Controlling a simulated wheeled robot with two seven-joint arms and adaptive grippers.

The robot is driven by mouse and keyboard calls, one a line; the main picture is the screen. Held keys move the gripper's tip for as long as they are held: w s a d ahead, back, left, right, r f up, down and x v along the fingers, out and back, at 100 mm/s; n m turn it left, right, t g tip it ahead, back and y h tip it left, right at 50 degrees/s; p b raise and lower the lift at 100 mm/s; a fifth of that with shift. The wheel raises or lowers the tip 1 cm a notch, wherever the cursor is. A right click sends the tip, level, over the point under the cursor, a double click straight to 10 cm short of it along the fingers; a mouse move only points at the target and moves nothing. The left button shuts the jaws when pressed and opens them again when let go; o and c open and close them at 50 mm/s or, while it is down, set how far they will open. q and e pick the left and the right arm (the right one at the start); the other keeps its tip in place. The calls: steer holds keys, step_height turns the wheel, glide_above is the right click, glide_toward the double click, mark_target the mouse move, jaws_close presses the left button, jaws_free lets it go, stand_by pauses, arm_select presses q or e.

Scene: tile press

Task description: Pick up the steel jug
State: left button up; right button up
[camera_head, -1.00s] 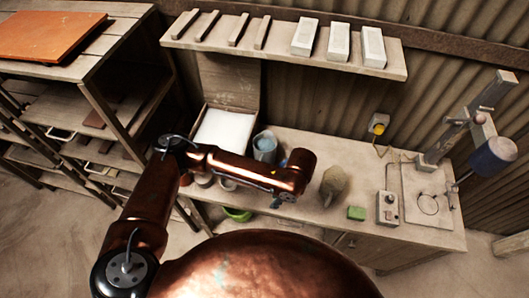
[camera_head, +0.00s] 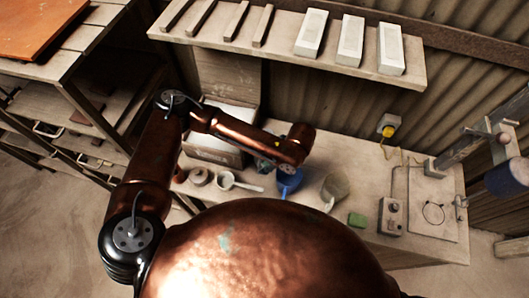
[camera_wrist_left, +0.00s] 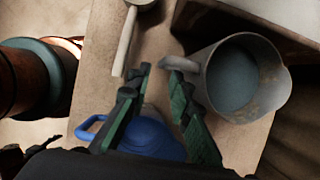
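The steel jug (camera_wrist_left: 240,75) stands at the right of the left wrist view, grey, with bluish-grey showing inside its round mouth. Its handle (camera_wrist_left: 182,63) points toward my left gripper (camera_wrist_left: 160,74). The gripper's two dark green fingers are apart with nothing between them. The right-hand fingertip is close to the handle; I cannot tell whether they touch. In the head view my left arm hides most or all of the jug and the gripper. My right gripper is in neither view.
A blue handled vessel (camera_wrist_left: 150,138) is below the fingers, partly hidden. A pale ladle (camera_head: 236,182) lies nearby on the bench. A greyish vessel (camera_head: 335,187), green block (camera_head: 357,220) and control box (camera_head: 391,216) stand to the right. A shelf with white blocks (camera_head: 350,40) is behind.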

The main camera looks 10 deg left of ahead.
mark_target(259, 169)
arm_select(q)
steer(key=x, duration=0.6)
steer(key=shift+w+a+f, duration=0.1)
steer(key=shift+w+a, duration=0.1)
steer(key=shift+w, duration=0.05)
steer(key=shift+a+f, duration=0.15)
steer(key=shift+f, duration=0.2)
steer(key=shift+c, duration=1.1)
jaws_close()
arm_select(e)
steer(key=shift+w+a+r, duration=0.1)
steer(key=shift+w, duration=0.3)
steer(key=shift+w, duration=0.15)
